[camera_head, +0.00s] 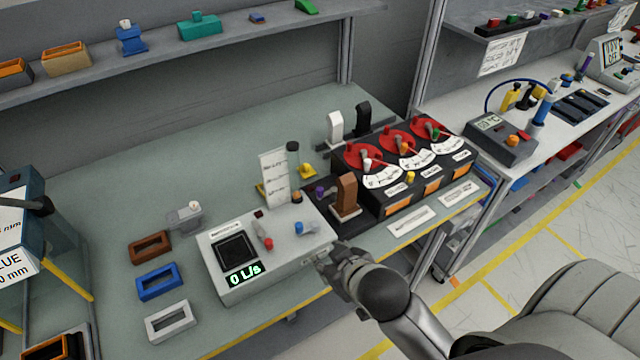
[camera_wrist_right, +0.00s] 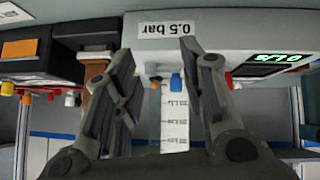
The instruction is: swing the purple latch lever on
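A small purple knob (camera_head: 320,191) stands beside the brown upright block (camera_head: 346,193), behind the grey flow box; I cannot tell if it is the latch lever or how it is set. My right gripper (camera_head: 335,268) is at the front right corner of the grey box (camera_head: 222,284), its fingers partly hidden by my wrist. In the right wrist view the gripper (camera_wrist_right: 160,92) is open, with a gap between its fingers. Through the gap show a blue knob (camera_wrist_right: 176,82) and an orange knob (camera_wrist_right: 155,84). Nothing is held. My left gripper is not in view.
A black panel (camera_head: 375,207) with red dials stands right of the grey box. White and black upright blocks (camera_head: 335,129) stand behind it. Brown, blue and white frames (camera_head: 158,282) lie at left. A second bench (camera_head: 450,100) stands at right. The back middle of the bench is clear.

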